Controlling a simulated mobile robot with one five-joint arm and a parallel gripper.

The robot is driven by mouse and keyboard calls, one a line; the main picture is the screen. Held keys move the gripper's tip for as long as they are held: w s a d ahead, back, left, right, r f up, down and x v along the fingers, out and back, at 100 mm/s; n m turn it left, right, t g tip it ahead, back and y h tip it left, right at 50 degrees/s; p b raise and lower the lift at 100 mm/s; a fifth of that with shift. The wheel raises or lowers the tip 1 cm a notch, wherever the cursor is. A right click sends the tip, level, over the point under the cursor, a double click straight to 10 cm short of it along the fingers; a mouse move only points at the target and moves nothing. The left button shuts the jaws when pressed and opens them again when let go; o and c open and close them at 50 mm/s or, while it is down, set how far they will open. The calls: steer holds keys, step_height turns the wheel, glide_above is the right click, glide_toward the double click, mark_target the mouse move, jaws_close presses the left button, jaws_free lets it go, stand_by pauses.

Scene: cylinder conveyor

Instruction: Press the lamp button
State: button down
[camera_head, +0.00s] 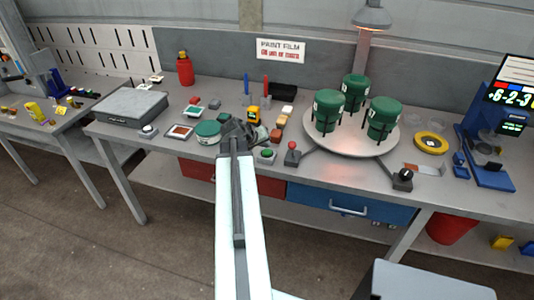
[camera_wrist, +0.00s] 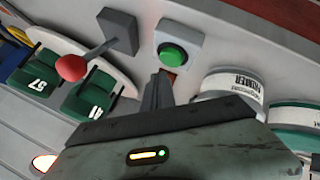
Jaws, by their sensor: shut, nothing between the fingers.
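A green push button (camera_head: 267,153) on a small grey box sits near the front edge of the bench in the head view. It also shows in the wrist view (camera_wrist: 172,53), just beyond my fingertips. Another small box with a pale button (camera_head: 148,131) stands at the bench's left front. I cannot tell from labels which one is the lamp button. A lamp (camera_head: 372,15) hangs above the turntable, with a warm glow. My gripper (camera_head: 236,136) is over the bench, left of the green button. In the wrist view its fingers (camera_wrist: 157,88) are shut and empty, apart from the green button in the picture.
A red-ball lever (camera_head: 292,149) stands right of the green button. Behind it, a round turntable (camera_head: 340,147) bears three green drums. A green-lidded tin (camera_head: 207,132) and several small blocks crowd the bench near my gripper. A dark knob box (camera_head: 403,179) is at the right front.

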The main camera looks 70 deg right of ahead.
mark_target(265, 153)
step_height(265, 153, up, 6)
steer(key=p, duration=0.5)
steer(key=shift+p, duration=0.35)
steer(key=shift+w, duration=0.1)
